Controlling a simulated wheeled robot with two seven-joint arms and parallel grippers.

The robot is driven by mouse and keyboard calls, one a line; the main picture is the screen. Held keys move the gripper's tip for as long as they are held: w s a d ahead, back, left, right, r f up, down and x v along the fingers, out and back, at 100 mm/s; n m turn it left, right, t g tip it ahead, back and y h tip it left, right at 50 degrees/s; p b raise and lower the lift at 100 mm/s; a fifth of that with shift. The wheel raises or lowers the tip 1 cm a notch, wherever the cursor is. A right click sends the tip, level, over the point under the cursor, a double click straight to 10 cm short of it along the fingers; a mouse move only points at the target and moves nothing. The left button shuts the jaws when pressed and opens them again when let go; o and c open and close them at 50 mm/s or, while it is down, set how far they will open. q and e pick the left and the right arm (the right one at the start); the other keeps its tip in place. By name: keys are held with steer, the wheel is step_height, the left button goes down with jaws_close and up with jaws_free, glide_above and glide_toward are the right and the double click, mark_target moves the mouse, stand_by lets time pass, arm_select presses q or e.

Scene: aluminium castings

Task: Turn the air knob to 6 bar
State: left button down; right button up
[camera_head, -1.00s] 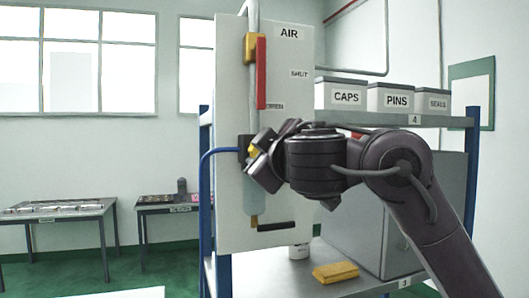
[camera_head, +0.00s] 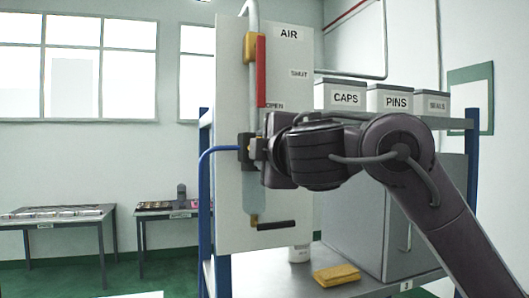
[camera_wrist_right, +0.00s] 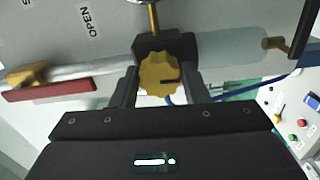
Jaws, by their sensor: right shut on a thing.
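The yellow scalloped air knob (camera_wrist_right: 158,72) sits on a dark regulator block on the grey AIR panel (camera_head: 290,70). In the right wrist view it lies between the two fingers of my right gripper (camera_wrist_right: 158,88), which is shut on it. A dark mark shows on the knob's face, but I can read no pressure value. In the head view the right gripper (camera_head: 258,149) reaches the regulator from the right, roughly level, and mostly hides the knob. A round part, perhaps a gauge, is cut off at the top of the wrist view. My left gripper is not in view.
A red lever (camera_head: 261,72) lies along the pipe above the regulator, near the OPEN label. A clear bowl and a black handle (camera_head: 276,225) are below. CAPS (camera_head: 345,97) and PINS (camera_head: 396,101) bins stand on the shelf; a yellow block (camera_head: 336,274) lies lower.

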steer(key=shift+n, duration=0.4)
steer(key=o, duration=1)
steer(key=shift+c, duration=0.2)
steer(key=shift+s, duration=0.1)
steer(key=b+v, duration=0.4)
steer(key=v, duration=0.3)
steer(key=shift+s, duration=0.3)
